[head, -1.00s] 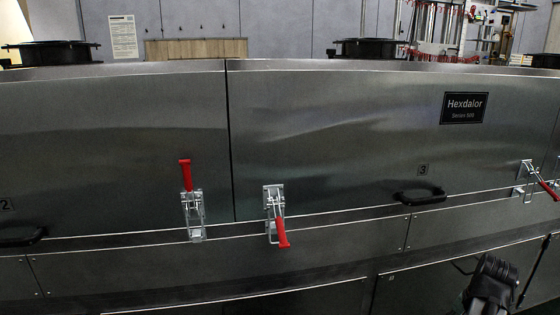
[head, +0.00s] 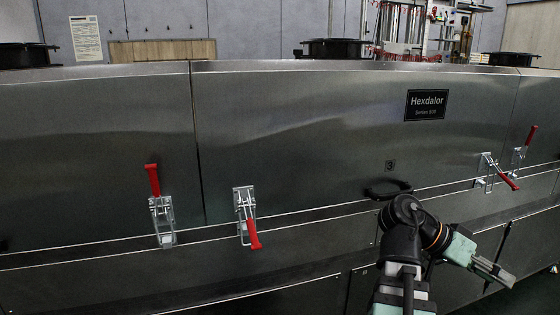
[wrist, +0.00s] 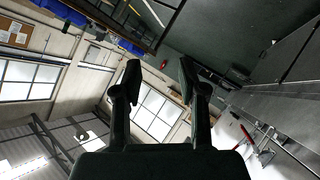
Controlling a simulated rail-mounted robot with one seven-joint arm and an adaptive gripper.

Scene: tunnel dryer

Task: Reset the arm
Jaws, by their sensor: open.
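My gripper (wrist: 160,78) is open and empty in the wrist view, its two dark fingers apart with only the room behind them. In the head view my arm is bent at the lower right, and my gripper (head: 496,271) points right and down in front of the dryer's lower panels, its fingertips hard to make out. Nothing is seen touching it.
The steel dryer (head: 290,130) spans the head view. Red-handled latches stand up at left (head: 152,180) and far right (head: 531,136); others hang down at centre (head: 254,235) and right (head: 508,181). A black handle (head: 388,189) sits just above my arm.

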